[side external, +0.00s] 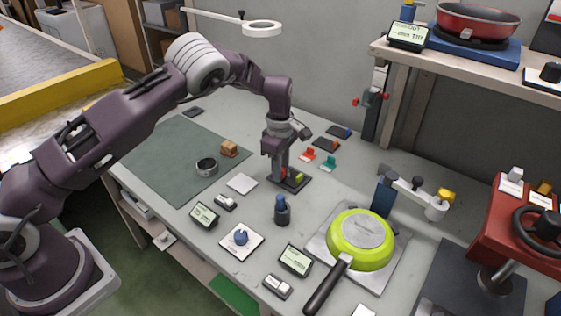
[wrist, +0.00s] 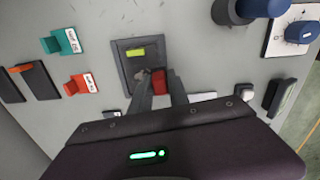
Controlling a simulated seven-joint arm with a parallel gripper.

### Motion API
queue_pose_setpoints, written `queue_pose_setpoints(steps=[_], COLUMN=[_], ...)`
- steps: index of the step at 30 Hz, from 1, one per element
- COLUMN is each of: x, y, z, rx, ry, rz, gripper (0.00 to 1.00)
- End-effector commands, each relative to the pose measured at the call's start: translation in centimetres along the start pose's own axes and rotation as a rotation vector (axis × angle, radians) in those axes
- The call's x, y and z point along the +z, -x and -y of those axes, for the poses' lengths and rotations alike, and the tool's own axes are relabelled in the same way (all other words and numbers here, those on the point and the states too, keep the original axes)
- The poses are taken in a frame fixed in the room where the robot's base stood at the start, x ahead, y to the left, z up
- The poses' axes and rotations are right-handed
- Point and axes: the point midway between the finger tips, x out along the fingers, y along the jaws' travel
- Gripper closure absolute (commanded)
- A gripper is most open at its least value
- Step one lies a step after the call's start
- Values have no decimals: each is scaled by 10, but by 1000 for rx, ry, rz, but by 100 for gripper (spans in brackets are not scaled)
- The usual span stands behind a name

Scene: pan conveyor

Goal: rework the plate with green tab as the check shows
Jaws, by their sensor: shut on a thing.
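The plate with green tab (side external: 299,184) is a dark square plate lying on the bench, with a yellow-green tab on it. It also shows in the wrist view (wrist: 125,72), with the tab at its upper part. My gripper (side external: 281,173) points down over the plate's left part. In the wrist view my gripper (wrist: 160,77) is shut on a small red block (wrist: 160,84) at the plate's lower edge. The fingers partly hide the block, and I cannot tell whether it is fixed to the plate.
A red labelled tag (side external: 307,154) and a teal labelled tag (side external: 328,164) stand behind the plate, near other dark plates (side external: 325,144). A dark blue-topped cylinder (side external: 282,211) stands in front. A green pan (side external: 345,248) lies at right. A green mat (side external: 160,160) lies left.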

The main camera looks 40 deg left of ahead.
Motion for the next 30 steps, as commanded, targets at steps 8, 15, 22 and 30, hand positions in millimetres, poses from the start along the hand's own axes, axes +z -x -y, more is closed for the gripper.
queue_pose_setpoints(steps=[8,15,22,30], x=[2,1,5,6], y=[-10,-10,-10,-9], z=[-23,-45,-57,-48], rx=[2,7,4,1], ry=[2,10,4,9], rz=[0,0,0,5], gripper=[100,100,100,100])
